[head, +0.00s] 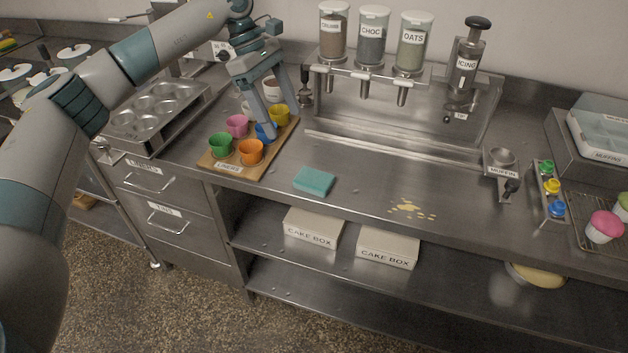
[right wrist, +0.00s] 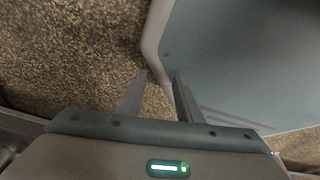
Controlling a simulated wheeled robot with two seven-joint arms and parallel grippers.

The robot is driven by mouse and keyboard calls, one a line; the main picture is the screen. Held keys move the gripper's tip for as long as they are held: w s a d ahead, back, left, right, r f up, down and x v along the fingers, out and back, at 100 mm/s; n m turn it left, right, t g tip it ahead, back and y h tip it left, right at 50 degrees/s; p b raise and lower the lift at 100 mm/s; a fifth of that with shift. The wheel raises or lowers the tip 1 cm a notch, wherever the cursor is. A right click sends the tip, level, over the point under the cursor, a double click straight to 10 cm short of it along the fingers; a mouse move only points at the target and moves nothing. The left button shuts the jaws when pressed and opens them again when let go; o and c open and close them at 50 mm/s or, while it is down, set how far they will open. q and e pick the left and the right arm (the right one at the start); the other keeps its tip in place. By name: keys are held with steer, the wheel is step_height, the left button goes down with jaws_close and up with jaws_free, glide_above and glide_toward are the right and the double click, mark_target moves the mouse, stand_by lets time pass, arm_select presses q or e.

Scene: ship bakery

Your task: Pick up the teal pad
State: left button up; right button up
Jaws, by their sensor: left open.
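The teal pad (head: 314,181) lies flat on the steel counter in the head view, right of the liner board and near the counter's front edge. My left gripper (head: 282,118) is open and points down over the back right of the liner board, behind and left of the pad. Its fingers are apart and partly hide the cups there. My right gripper (right wrist: 160,78) shows in the right wrist view with its fingers apart and nothing between them. It is away from the pad, over speckled floor.
A wooden board (head: 246,178) holds several coloured cups left of the pad. A yellowish spill (head: 410,208) lies to the right. The dispenser stand (head: 400,115) stands behind. A muffin tin (head: 150,112) is at left. Counter around the pad is clear.

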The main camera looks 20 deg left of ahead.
arm_select(q)
steer(key=p, duration=0.4)
glide_toward(313, 177)
step_height(313, 177, down, 2)
steer(key=shift+s+f, duration=0.1)
steer(key=shift+d+f, duration=0.25)
steer(key=shift+f, duration=0.35)
arm_select(e)
steer(key=s+d+r+g, duration=0.2)
steer(key=s, duration=0.4)
steer(key=shift+s+d+r+h, duration=0.2)
steer(key=shift+d+r+h, duration=0.1)
steer(key=shift+d+r, duration=0.1)
arm_select(q)
steer(key=shift+p, duration=0.35)
arm_select(e)
steer(key=shift+r, duration=0.15)
arm_select(q)
steer(key=shift+s+d+f+p, duration=0.1)
steer(key=shift+d+f+p, duration=0.6)
steer(key=shift+p, duration=0.25)
steer(key=shift+p+x, duration=0.6)
steer(key=shift+x, duration=0.35)
steer(key=shift+d+f, duration=0.3)
steer(key=shift+f, duration=0.35)
arm_select(e)
step_height(313, 177, up, 3)
steer(key=shift+r, duration=0.15)
